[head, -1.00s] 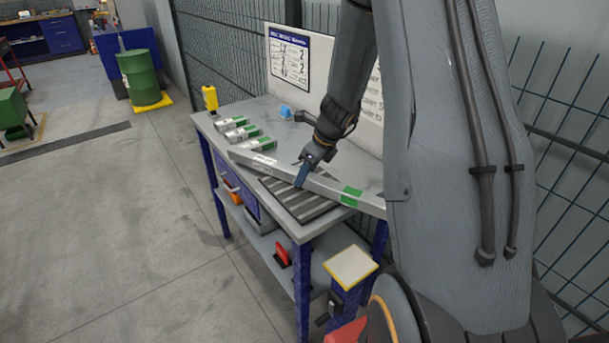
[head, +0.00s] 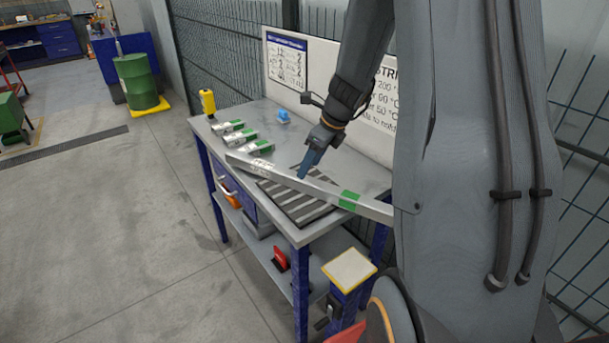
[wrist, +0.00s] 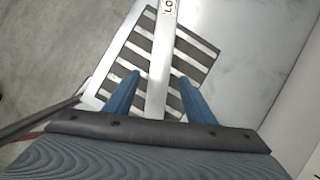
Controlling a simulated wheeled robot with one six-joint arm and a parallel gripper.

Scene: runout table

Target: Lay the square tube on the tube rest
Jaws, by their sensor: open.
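The square tube (head: 320,189) is a long grey bar with a white label near its left end and a green band towards the right. It lies slantwise across a grey and dark striped plate (head: 318,212), likely the tube rest; the exact contact is hidden. In the wrist view the tube (wrist: 161,62) crosses the striped plate (wrist: 198,72). My gripper (head: 303,177) is at the tube's upper edge. Its blue fingers (wrist: 158,76) are open, one on each side of the tube with gaps between. The tube's right end is hidden behind my arm.
Several small green and white pieces (head: 241,138) lie at the table's left, near a yellow object (head: 208,102) and a blue item (head: 283,117). A white board (head: 385,110) and mesh fence stand behind. A yellow-edged post top (head: 350,269) stands in front.

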